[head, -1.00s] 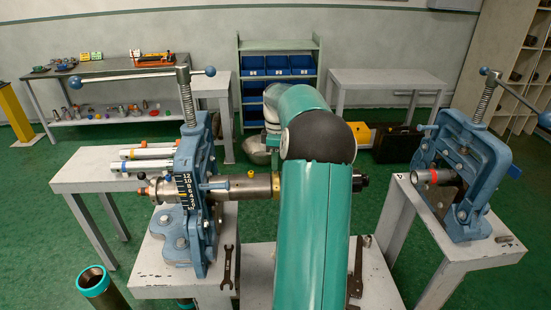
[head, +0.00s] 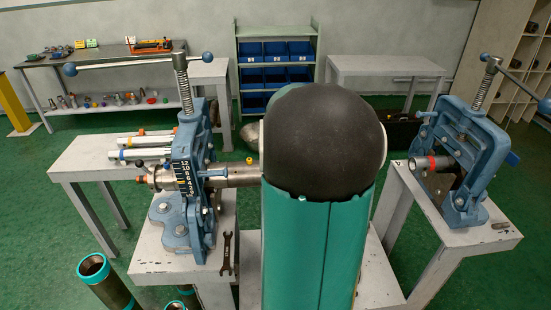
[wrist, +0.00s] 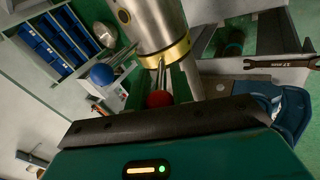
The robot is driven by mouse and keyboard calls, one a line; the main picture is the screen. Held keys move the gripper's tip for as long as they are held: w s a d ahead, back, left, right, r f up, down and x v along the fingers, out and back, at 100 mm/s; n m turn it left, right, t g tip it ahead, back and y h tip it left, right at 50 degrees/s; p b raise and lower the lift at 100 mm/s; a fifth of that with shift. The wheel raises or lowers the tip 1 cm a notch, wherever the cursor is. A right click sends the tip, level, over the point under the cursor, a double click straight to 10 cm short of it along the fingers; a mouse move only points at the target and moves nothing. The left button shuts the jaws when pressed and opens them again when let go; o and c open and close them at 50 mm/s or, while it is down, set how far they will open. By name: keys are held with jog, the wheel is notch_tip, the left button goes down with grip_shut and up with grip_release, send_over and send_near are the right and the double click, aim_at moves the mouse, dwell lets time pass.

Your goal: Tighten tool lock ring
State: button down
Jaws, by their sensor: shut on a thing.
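A steel cylindrical tool (head: 238,173) lies horizontally, clamped in the blue pipe vise (head: 185,180) on the left bench. My arm hides its right part in the head view. In the wrist view the steel tool (wrist: 150,22) carries a brass-coloured lock ring (wrist: 167,54). A thin metal handle with a red ball (wrist: 159,99) sticks out from the ring toward my gripper. My gripper is hidden behind my arm in the head view.
A blue-ball rod (wrist: 101,75) is close left of the fingers. A wrench (head: 227,254) lies on the vise bench. A second blue vise (head: 463,160) with a red-banded pipe stands at right. Open pipes (head: 98,275) stand at front left. Blue bins (head: 276,60) are at the back.

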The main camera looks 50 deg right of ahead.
jog(key=shift+a+f, duration=0.45)
jog(key=c, duration=1.6)
grip_release()
jog(key=shift+s, duration=0.1)
jog(key=shift+o, duration=0.6)
jog(key=shift+s+a+r, duration=0.1)
jog(key=shift+a+r, duration=0.05)
jog(key=shift+d, duration=0.25)
jog(key=shift+s+a+r, duration=0.1)
jog(key=shift+s+r, duration=0.05)
jog(key=shift+r, duration=0.15)
jog(key=v, duration=1.3)
jog(key=shift+a+r, duration=0.1)
